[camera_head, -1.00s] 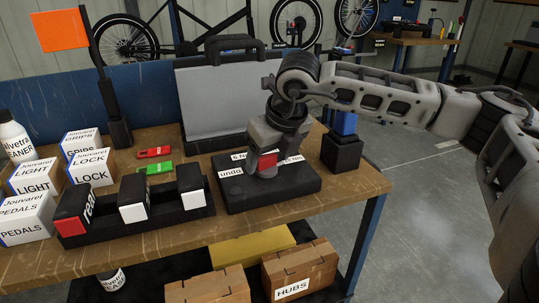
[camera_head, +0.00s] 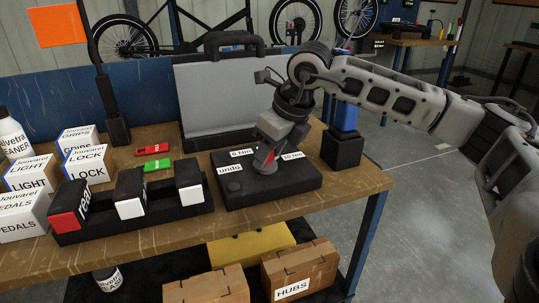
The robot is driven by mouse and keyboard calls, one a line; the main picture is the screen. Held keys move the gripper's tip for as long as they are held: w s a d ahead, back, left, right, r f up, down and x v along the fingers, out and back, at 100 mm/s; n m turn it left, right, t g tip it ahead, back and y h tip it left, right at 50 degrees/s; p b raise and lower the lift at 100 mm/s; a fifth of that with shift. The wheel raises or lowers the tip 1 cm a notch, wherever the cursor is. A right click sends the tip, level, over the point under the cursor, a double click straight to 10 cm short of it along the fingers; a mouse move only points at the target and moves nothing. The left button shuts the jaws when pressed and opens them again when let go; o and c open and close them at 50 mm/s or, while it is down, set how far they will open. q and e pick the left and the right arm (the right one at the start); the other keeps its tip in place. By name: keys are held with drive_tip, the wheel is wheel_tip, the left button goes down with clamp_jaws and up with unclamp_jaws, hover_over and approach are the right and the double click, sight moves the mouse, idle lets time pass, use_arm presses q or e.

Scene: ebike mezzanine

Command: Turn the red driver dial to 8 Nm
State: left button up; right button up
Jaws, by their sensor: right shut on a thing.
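The driver dial sits on a black base block (camera_head: 262,198) on the wooden bench. A red part of the dial (camera_head: 269,160) shows between the fingers of my right gripper (camera_head: 266,163). The gripper comes down from above, tilted, and is shut on the dial. White labels stand around it: "undo" (camera_head: 229,169) at the left, one ending in "Nm" (camera_head: 241,152) at the back left, another (camera_head: 292,156) at the right. The gripper hides most of the dial, so its setting cannot be read. My left gripper is not in view.
A black rack (camera_head: 140,226) with several blocks stands left of the base. Behind are a red piece (camera_head: 153,150), a green piece (camera_head: 153,165) and an open grey case (camera_head: 217,101). A black block with a blue top (camera_head: 343,148) stands close at the right. White boxes fill the left.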

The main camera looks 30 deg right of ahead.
drive_tip(key=n, duration=0.2)
drive_tip(key=n+y, duration=0.1)
drive_tip(key=n, duration=0.1)
drive_tip(key=n+g, duration=0.1)
drive_tip(key=shift+w+d+r+n+y+p, duration=0.1)
drive_tip(key=shift+w+d+n+y+p, duration=0.1)
drive_tip(key=shift+d+n+y+p, duration=0.15)
drive_tip(key=shift+n, duration=0.25)
drive_tip(key=o, duration=1)
drive_tip(key=shift+a, duration=0.1)
drive_tip(key=v, duration=0.8)
drive_tip(key=p+v, duration=0.1)
drive_tip(key=v, duration=0.7)
drive_tip(key=shift+w, duration=0.2)
